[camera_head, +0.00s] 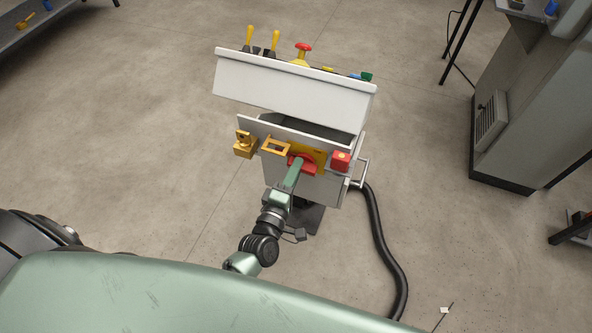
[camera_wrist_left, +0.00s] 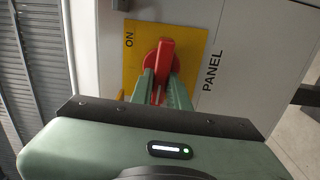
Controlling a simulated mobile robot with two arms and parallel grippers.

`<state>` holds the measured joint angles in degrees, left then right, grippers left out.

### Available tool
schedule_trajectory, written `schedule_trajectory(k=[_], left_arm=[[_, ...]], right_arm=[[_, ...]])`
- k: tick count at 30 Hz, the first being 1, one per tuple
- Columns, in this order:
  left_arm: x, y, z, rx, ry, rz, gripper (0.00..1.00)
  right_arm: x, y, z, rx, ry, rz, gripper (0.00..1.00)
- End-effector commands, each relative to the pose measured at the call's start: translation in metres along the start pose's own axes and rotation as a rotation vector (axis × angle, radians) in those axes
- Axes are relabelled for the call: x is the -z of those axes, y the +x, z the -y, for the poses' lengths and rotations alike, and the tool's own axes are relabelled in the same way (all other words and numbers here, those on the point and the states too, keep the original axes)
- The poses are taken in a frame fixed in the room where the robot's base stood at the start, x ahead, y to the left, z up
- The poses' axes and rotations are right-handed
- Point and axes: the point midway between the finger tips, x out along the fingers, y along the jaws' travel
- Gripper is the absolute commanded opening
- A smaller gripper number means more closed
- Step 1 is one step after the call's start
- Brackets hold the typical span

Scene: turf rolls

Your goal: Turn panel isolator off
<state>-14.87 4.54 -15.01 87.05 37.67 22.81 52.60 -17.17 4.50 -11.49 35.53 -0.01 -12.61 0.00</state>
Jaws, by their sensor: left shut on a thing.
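The panel isolator is a red rotary handle on a yellow plate (camera_head: 318,153) on the front of a pale grey console. The red handle (camera_head: 307,166) shows partly behind my left gripper (camera_head: 298,163). In the left wrist view the handle (camera_wrist_left: 165,57) lies along the picture's vertical on the yellow plate (camera_wrist_left: 144,36). "ON" is printed near the plate's upper left corner there, and "PANEL" beside its right edge. My left gripper (camera_wrist_left: 162,90) has its two green fingers shut on the handle. The handle's lower part is hidden between the fingers. My right gripper is not in view.
A yellow padlock-like block (camera_head: 245,146) and a yellow bracket (camera_head: 275,146) sit left of the isolator, a red box (camera_head: 341,161) right of it. The console top carries yellow levers and a red mushroom button (camera_head: 303,47). A black hose (camera_head: 382,240) runs down at the right.

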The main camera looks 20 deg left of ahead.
Motion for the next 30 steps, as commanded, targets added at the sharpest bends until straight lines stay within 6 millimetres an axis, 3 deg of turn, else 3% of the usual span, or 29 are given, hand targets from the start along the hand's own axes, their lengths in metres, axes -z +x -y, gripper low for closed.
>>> schedule_trajectory(k=[20,21,23,30], left_arm=[[0.0003,-0.0007,0.0019,0.003,-0.061,0.0,0.0],[0.0003,-0.0007,0.002,0.003,-0.061,0.0,0.25],[0.0003,-0.0007,0.0019,0.003,-0.06,0.0,0.38],[0.0002,-0.0003,0.0012,0.001,-0.058,0.0,0.38]], right_arm=[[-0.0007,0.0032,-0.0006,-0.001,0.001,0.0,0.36],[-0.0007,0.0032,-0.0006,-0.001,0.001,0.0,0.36],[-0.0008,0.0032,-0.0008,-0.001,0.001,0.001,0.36],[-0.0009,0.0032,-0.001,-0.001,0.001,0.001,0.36]])
